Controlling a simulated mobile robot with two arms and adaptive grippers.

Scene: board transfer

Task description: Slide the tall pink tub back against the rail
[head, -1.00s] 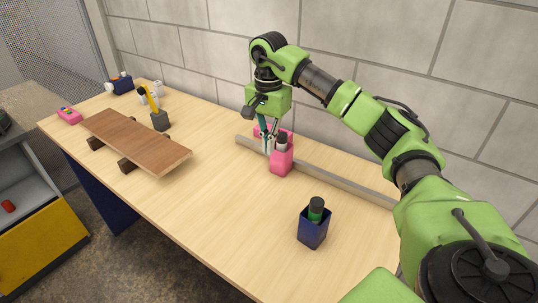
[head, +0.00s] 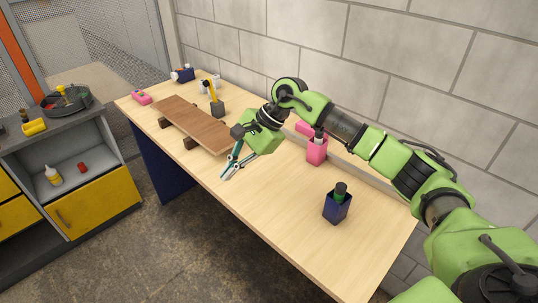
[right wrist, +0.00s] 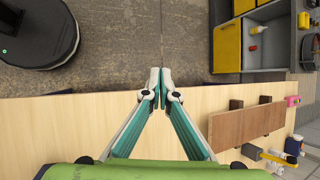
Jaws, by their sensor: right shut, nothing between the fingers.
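The tall pink tub (head: 317,152) stands upright on the workbench in the head view, with a dark-topped item in it. The grey rail (head: 345,155) runs behind it, partly hidden by my right arm. I cannot tell whether the tub touches the rail. My right gripper (head: 226,174) is shut and empty, near the front edge of the bench, well left of the tub and apart from it. In the right wrist view the fingertips (right wrist: 161,80) meet just past the bench edge over the floor; the tub is not in that view. My left gripper is not in view.
A brown board (head: 190,121) lies on dark supports to the left. A blue tub (head: 337,207) with a green bottle stands at the right front. A lower pink thing (head: 304,128) shows behind the tall tub.

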